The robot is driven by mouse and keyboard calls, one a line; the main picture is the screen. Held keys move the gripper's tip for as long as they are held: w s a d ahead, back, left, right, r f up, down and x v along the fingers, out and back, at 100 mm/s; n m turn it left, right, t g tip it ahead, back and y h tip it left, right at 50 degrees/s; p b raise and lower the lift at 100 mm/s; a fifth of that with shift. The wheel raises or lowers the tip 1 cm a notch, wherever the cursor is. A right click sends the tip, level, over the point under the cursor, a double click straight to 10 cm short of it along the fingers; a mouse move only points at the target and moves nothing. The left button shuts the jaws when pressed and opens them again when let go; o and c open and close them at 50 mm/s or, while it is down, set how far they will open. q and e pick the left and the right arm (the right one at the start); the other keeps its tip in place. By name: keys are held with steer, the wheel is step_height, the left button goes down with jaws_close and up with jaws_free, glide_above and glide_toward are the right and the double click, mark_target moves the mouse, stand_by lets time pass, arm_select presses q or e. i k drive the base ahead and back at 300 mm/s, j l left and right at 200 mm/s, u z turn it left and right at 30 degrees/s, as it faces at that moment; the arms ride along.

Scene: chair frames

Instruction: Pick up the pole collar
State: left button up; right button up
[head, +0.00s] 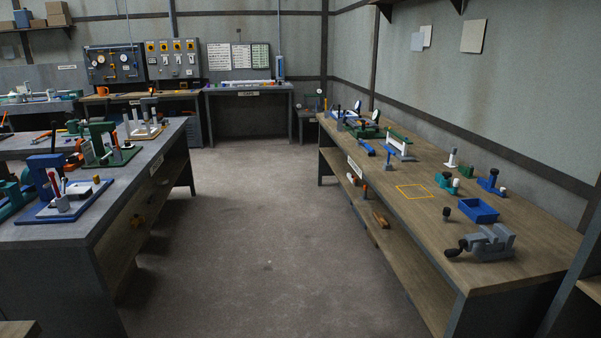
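I cannot single out a pole collar with certainty at this distance. Small parts stand on the right wooden bench (430,222): a white upright post on a base (452,159), a green block with a dark top (445,181), a small green part (466,171), a blue fixture with a white piece beside it (489,183), and a small dark knob-like part (446,213). Neither of my grippers shows in the head view.
A blue tray (478,210) and a grey vise (484,243) stand on the right bench near a yellow outlined square (414,191). A left bench (80,232) holds several fixtures. The floor (265,240) between the benches is clear. A back table (250,90) stands by the wall.

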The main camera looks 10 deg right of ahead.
mark_target(444, 183)
steer(key=i+z, duration=0.15)
steer(key=i, duration=0.45)
steer(key=i+j+z, duration=0.2)
steer(key=i, duration=0.4)
steer(key=i+z, duration=0.15)
steer(key=i, duration=0.45)
